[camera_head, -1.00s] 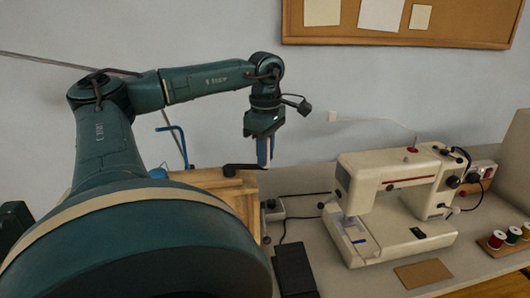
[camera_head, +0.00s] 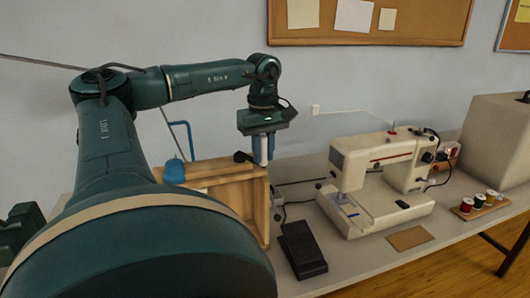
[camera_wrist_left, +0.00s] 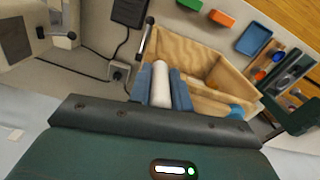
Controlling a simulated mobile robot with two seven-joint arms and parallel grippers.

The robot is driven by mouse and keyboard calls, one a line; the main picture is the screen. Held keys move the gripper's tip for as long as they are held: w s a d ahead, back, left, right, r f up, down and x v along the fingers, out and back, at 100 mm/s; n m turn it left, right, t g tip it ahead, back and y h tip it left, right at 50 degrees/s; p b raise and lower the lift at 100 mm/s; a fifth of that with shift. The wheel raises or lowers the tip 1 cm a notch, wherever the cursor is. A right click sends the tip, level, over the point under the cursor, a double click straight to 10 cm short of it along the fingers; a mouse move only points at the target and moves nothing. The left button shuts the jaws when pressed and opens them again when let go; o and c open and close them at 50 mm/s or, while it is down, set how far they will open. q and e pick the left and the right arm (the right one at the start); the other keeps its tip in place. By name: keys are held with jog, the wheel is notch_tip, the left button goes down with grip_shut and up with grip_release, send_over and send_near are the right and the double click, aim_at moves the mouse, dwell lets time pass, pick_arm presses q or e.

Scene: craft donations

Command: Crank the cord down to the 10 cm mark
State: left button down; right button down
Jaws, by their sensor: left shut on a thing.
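My left gripper (camera_head: 263,150) is above the right end of an open wooden box (camera_head: 257,208). Its blue fingers are shut on a pale upright cylinder, apparently the crank's grip; this grip (camera_wrist_left: 160,84) shows between the fingers in the left wrist view. A short black crank arm (camera_head: 242,157) lies at the top edge of the box, just left of the fingers. A thin grey line, possibly the cord (camera_head: 35,61), runs along the wall to behind my arm. A blue bent bracket (camera_head: 187,138) rises behind the box. I see no 10 cm mark.
A black pedal (camera_head: 302,250) lies right of the box, with cables around it. A cream sewing machine (camera_head: 372,180) stands farther right, with a brown card (camera_head: 410,238) before it and thread spools (camera_head: 490,196) beyond. The wall is close behind.

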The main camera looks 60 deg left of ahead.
pick_arm(q)
jog(key=shift+s, duration=0.65)
jog(key=c, duration=1.3)
grip_release()
notch_tip(320, 180, up, 13)
jog(key=shift+r+p, duration=0.1)
jog(key=shift+p, duration=1)
